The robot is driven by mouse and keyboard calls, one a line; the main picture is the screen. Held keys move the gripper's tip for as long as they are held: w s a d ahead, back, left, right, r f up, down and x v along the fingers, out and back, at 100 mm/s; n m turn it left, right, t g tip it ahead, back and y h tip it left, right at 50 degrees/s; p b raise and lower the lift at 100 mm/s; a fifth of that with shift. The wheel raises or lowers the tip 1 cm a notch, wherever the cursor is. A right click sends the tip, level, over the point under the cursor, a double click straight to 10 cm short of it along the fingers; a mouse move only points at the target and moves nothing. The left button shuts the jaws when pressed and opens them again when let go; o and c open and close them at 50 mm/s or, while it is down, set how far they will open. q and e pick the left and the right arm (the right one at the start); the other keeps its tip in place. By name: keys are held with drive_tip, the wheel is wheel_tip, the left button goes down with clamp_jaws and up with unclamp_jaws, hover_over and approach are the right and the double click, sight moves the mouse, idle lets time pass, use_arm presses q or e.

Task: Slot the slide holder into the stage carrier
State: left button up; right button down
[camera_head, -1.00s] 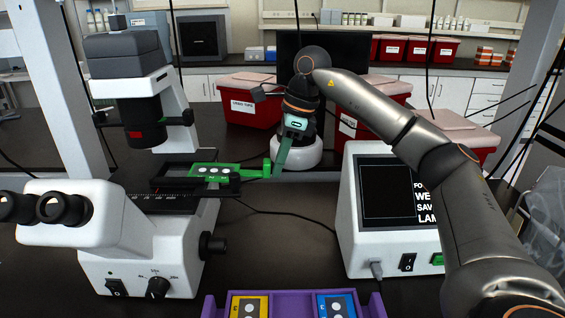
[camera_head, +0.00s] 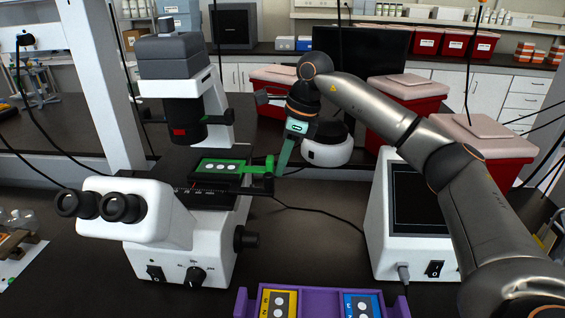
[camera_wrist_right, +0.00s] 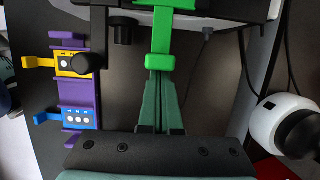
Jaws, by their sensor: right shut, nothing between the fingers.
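The green slide holder (camera_head: 221,169), with pale slide spots, lies on the stage under the microscope's black lamp head. Its green handle end (camera_head: 269,166) sticks out to the right. The black stage carrier (camera_head: 203,187) shows around and below the holder; I cannot tell whether the holder is fully seated. My right gripper (camera_head: 281,172) is shut and empty, with its tips right by the handle. In the right wrist view the shut teal fingers (camera_wrist_right: 164,82) meet the green handle (camera_wrist_right: 160,62) end-on; contact is likely but not certain. My left gripper is out of view.
A purple rack (camera_head: 303,292) in front holds a yellow holder (camera_head: 277,304) and a blue holder (camera_head: 361,305). The white microscope (camera_head: 150,216) stands left, a white screen unit (camera_head: 407,258) right. Red bins stand behind. Bare dark table lies between.

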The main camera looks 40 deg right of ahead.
drive_tip(key=v, duration=1.2)
drive_tip(key=shift+r, duration=0.2)
idle(1.4)
